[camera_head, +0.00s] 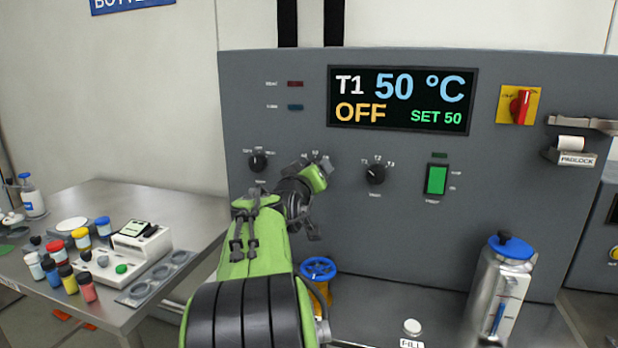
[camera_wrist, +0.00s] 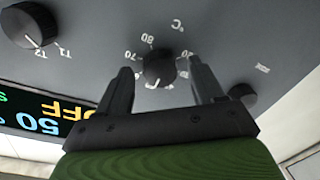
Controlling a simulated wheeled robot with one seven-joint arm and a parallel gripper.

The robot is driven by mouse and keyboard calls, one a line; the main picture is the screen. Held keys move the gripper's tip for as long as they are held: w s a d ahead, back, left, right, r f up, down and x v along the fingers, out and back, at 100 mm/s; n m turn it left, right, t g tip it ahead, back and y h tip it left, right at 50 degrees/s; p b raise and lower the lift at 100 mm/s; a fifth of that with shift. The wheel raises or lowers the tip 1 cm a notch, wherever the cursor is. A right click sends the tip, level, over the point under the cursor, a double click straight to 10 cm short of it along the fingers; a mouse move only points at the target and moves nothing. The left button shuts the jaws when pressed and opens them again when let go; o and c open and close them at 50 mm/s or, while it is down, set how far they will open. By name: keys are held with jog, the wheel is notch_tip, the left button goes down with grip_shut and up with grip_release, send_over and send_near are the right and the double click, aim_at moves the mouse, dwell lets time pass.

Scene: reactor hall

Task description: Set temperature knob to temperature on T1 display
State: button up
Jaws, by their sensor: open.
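The T1 display (camera_head: 402,99) reads "T1 50 °C", "OFF" and "SET 50"; part of it shows inverted in the wrist view (camera_wrist: 45,115). The black temperature knob (camera_wrist: 159,68), ringed by white numbers and a °C mark, sits on the grey panel. In the wrist view it lies between the fingertips of my gripper (camera_wrist: 160,66), which is open. A gap shows on each side; whether the tips reach the knob's depth is unclear. In the head view my gripper (camera_head: 318,174) covers this knob, leaving only part of its scale visible. The exact knob setting is hard to read.
A T1/T2/T3 selector knob (camera_head: 375,174) is right of my gripper, and another black knob (camera_head: 258,161) is left. A green switch (camera_head: 437,179) and red rotary switch (camera_head: 519,105) are further right.

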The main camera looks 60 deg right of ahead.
jog(key=f+v, duration=0.1)
jog(key=v, duration=1.4)
jog(key=shift+a+r, duration=0.35)
jog(key=shift+r, duration=0.2)
